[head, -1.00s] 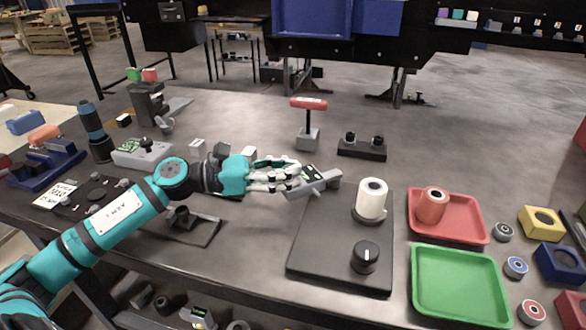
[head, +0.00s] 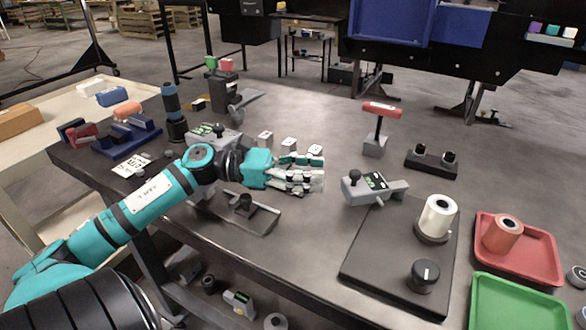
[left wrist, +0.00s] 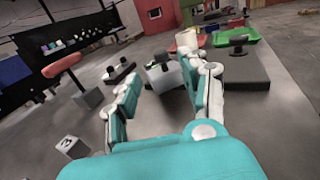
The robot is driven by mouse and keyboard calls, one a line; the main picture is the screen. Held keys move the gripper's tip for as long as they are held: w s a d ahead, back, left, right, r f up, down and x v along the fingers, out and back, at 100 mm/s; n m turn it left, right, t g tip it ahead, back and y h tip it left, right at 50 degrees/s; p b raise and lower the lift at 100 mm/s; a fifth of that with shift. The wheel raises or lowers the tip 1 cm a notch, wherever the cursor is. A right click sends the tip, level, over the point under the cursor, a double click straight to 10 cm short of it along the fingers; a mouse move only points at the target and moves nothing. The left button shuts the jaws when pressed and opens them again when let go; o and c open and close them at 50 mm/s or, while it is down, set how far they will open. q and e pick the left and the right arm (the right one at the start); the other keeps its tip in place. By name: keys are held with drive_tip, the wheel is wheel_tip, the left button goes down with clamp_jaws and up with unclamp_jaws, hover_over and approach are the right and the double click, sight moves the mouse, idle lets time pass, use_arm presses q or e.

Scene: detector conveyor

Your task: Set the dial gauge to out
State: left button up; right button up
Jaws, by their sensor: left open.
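A grey gauge-like device (head: 372,187) with a small dark-green display, a black knob and a side arm sits at the back left of a black base plate in the head view. I cannot tell how it is set. My left gripper (head: 312,172) is open and empty, to the left of this device with a gap between. In the left wrist view the device (left wrist: 163,74) shows ahead between the spread fingers of my left gripper (left wrist: 168,88). A black dial knob (head: 424,274) with a white mark stands on the plate's front. My right gripper is out of view.
A white roll (head: 437,217) stands on the black plate (head: 375,262). A red-handled tool (head: 380,112) stands behind the device. Red (head: 545,262) and green (head: 500,310) trays lie to the right. Small numbered blocks (head: 289,144) are behind my left gripper.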

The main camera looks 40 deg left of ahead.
use_arm(q)
drive_tip(key=shift+v, duration=1.85)
